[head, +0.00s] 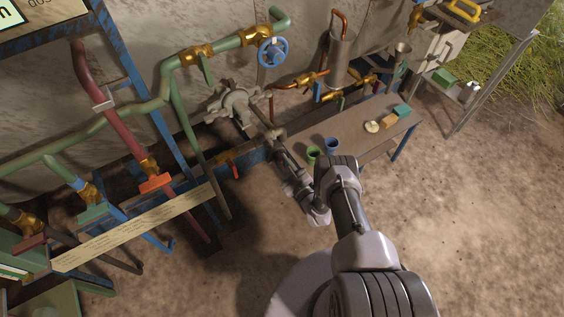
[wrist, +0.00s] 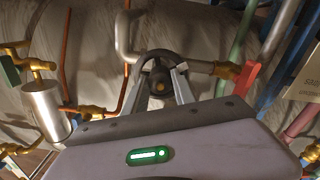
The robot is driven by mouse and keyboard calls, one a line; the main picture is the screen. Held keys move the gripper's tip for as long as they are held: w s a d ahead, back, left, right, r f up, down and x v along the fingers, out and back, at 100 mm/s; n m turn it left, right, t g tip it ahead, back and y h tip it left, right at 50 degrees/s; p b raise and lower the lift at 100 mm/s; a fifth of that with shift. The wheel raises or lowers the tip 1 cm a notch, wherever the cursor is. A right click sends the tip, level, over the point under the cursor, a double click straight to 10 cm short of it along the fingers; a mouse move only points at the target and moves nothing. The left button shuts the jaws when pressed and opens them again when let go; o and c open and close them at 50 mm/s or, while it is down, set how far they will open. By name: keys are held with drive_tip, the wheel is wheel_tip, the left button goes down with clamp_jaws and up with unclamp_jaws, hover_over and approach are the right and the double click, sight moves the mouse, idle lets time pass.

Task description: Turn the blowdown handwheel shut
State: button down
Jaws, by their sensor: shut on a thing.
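A dark round handwheel (wrist: 158,56) with a brass-coloured hub sits straight ahead in the wrist view, at a grey pipe. My gripper (wrist: 158,78) has its two fingers at either side of this wheel and is shut on it. In the head view my gripper (head: 236,104) is up against the grey fittings by the wall, and the wheel cannot be told apart there. I cannot read any label naming the wheel.
A blue handwheel (head: 273,52) is on the green pipe above. A low table (head: 350,128) with a green cup (head: 313,152) and a blue cup (head: 331,145) stands right of my arm. A red lever (wrist: 247,80) is close right in the wrist view. The floor at right is clear.

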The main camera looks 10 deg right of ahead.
drive_tip(key=m, duration=0.4)
drive_tip(key=shift+m+p, duration=0.3)
drive_tip(key=shift+p, duration=0.1)
drive_tip(key=m, duration=0.3)
drive_tip(key=shift+a+m+p, duration=0.1)
drive_tip(key=shift+m+p, duration=0.2)
drive_tip(key=shift+m, duration=0.1)
drive_tip(key=m+p, duration=0.1)
drive_tip(key=m, duration=0.6)
drive_tip(key=shift+s, duration=0.1)
drive_tip(key=m, duration=0.5)
drive_tip(key=shift+m+p, duration=0.3)
drive_tip(key=shift+r+m, duration=0.1)
drive_tip(key=shift+m, duration=2.1)
drive_tip(key=c, duration=1)
unclamp_jaws()
drive_tip(key=shift+c, duration=0.2)
